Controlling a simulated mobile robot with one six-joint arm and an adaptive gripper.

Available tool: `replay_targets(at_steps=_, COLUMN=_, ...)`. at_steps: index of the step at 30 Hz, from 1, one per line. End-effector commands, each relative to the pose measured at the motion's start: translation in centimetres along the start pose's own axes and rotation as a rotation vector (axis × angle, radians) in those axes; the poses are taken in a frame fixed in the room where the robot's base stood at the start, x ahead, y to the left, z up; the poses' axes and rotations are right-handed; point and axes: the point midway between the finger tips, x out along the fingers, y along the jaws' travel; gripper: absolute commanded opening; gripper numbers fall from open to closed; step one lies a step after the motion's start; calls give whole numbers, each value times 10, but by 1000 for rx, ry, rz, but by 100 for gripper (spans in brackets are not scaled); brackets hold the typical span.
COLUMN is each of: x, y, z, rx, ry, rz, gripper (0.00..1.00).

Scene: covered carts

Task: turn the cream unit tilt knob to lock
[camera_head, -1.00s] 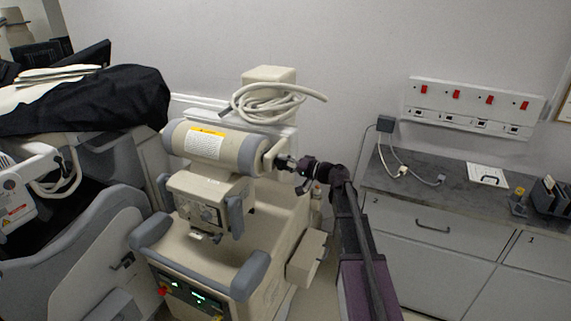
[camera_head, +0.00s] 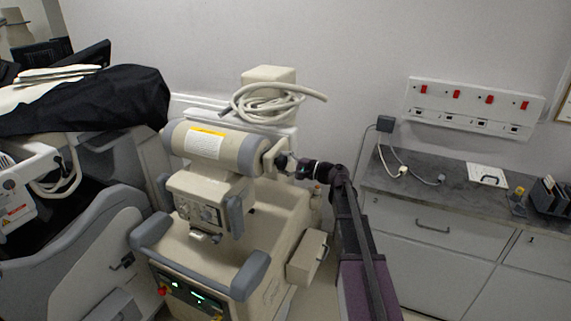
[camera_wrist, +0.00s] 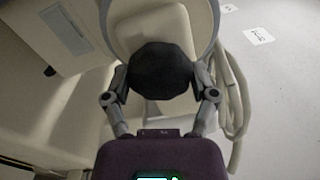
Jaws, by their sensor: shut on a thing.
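The cream unit (camera_head: 215,180) stands in the middle of the head view, with a cylindrical head (camera_head: 205,146) on top. The black tilt knob (camera_wrist: 160,70) is on the end of this head and fills the middle of the wrist view. My gripper (camera_wrist: 160,84) has one finger on each side of the knob and is shut on it. In the head view my gripper (camera_head: 284,162) reaches the right end of the head from the right. The knob is mostly hidden there by the gripper.
A coiled cream cable (camera_head: 268,103) lies on the unit behind the head. A grey counter (camera_head: 450,180) with drawers stands at the right. A bed with a black cover (camera_head: 110,97) is at the left. A small box (camera_head: 307,257) sticks out from the unit's right side.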

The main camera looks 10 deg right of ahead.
Motion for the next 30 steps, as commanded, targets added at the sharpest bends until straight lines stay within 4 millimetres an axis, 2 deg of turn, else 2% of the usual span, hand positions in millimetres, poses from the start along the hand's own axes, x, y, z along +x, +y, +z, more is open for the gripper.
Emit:
replay_targets(at_steps=12, x=1, y=0, z=2, rx=11, ry=-5, rz=1, gripper=27)
replay_targets(at_steps=13, x=1, y=0, z=2, rx=12, ry=-5, rz=1, gripper=83)
replay_targets(at_steps=15, x=1, y=0, z=2, rx=11, ry=-4, rz=1, gripper=100)
replay_targets(at_steps=30, x=-1, y=0, z=0, rx=8, ry=-1, rz=0, gripper=100)
